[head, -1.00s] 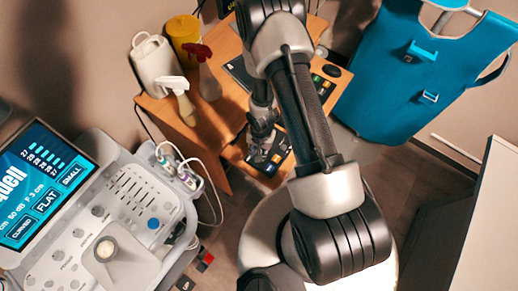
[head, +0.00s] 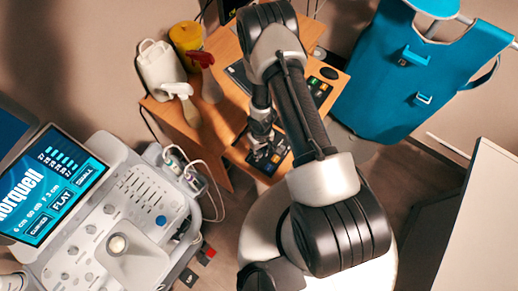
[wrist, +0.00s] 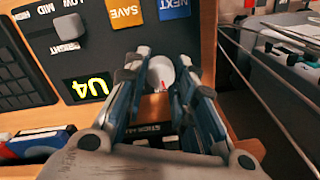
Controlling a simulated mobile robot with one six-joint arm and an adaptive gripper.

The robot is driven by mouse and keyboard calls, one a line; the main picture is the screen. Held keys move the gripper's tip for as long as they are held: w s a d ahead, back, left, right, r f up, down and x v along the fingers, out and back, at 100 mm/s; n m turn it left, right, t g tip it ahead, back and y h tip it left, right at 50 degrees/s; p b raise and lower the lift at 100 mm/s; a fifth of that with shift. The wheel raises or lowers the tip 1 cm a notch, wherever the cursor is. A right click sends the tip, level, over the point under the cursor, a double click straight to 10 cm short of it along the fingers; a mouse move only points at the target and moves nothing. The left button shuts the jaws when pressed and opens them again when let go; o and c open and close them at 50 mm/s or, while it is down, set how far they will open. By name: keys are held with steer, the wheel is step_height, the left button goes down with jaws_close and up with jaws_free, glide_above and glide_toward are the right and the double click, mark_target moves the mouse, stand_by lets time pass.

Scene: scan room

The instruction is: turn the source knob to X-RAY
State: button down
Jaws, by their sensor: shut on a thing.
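The source knob (wrist: 160,75) is a pale round knob with a red mark, seen in the wrist view between my fingers. My gripper (wrist: 164,82) is shut on it, one blue-grey finger on each side. The knob's lower part and its surroundings are partly hidden by the fingers, and I cannot read its position labels. In the head view my gripper (head: 262,136) is small and low over the dark control panel (head: 268,160) on the wooden desk; the knob cannot be made out there.
In the wrist view the panel has another grey knob (wrist: 70,28), SAVE (wrist: 126,11) and NEXT (wrist: 174,8) buttons, and a yellow display (wrist: 86,88). In the head view, spray bottles (head: 183,103) stand on the desk; an ultrasound console (head: 120,220) is at left.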

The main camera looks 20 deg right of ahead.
steer(key=n+p, duration=0.1)
steer(key=n, duration=0.2)
steer(key=shift+n, duration=0.3)
steer(key=shift+n+p, duration=0.6)
steer(key=shift+n, duration=1.3)
steer(key=c, duration=1.3)
jaws_free()
